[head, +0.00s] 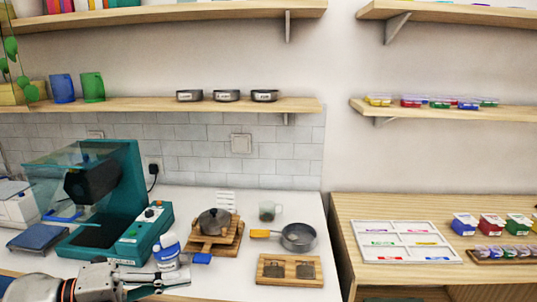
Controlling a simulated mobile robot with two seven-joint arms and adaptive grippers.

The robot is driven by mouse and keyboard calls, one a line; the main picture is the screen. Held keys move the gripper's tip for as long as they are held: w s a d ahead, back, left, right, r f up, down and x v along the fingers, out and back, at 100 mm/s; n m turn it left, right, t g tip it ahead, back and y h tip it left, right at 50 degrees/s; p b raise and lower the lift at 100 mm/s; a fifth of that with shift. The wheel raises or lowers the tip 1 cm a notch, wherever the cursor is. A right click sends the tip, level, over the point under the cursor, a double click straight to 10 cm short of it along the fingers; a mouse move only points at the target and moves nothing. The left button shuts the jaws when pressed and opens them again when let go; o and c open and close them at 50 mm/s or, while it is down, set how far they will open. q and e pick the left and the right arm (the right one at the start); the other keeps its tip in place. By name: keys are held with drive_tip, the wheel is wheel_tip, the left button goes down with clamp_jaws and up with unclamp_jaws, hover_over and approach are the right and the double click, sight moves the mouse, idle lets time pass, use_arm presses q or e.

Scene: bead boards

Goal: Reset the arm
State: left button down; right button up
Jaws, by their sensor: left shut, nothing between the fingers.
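My left gripper (184,277) reaches in from the bottom left, over the front edge of the white counter (220,287). Its fingers point right and are shut with nothing between them. A small white and blue object (168,250) stands just behind the fingers; I cannot tell whether they touch it. A wooden board with two grey metal pieces (273,271) lies to the right of the fingertips, apart from them. My right gripper is not in view.
A teal machine (120,200) stands left on the counter. A lidded pot (214,221) on wooden boards and a pan (298,237) stand behind. Right, a wooden table (350,207) holds a white sorting tray (405,226) and colored boxes (464,223). Shelves hang above.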

use_arm(q)
wheel_tip(320, 180, down, 18)
drive_tip(key=a+n+t+y, duration=0.3)
drive_tip(key=n+t+y, duration=0.6)
drive_tip(key=n, duration=1.2)
drive_tip(key=s+f+n+g+y, duration=0.1)
drive_tip(key=s+f+n+g, duration=0.1)
drive_tip(key=s+f+n, duration=0.2)
drive_tip(key=s+f+n+g+y, duration=0.2)
drive_tip(key=s+f+n, duration=0.2)
drive_tip(key=s+f, duration=0.6)
wheel_tip(320, 180, down, 6)
drive_tip(key=shift+d+r+g+y, duration=0.15)
drive_tip(key=shift+d+g+y, duration=0.15)
drive_tip(key=shift+d+g, duration=0.15)
